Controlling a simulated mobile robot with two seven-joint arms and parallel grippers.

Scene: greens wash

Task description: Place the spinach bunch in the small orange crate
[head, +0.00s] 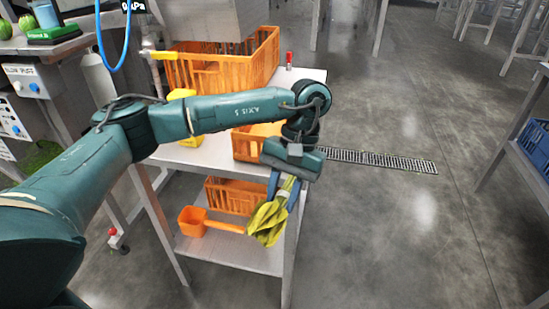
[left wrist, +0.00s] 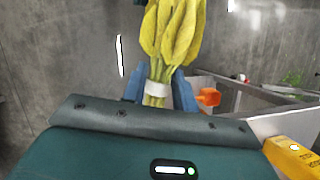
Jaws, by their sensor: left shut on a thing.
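My left gripper (head: 284,188) is shut on the spinach bunch (head: 268,219), yellow-green leaves with pale stems. The bunch hangs leaves down in the head view, in front of the table's near right corner. In the left wrist view, the blue fingers (left wrist: 160,92) hold the stems at a white band, and the leaves (left wrist: 172,30) point away from my palm. A small orange crate (head: 243,146) stands on the tabletop, just left of the gripper and partly hidden by my forearm. My right gripper is not in view.
A large orange crate (head: 266,58) stands behind on the table. A yellow bottle (head: 181,104) is beside it. The lower shelf (head: 258,256) holds another orange crate (head: 236,199) and an orange scoop (head: 192,221). Open floor with a drain grate (head: 385,160) lies to the right.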

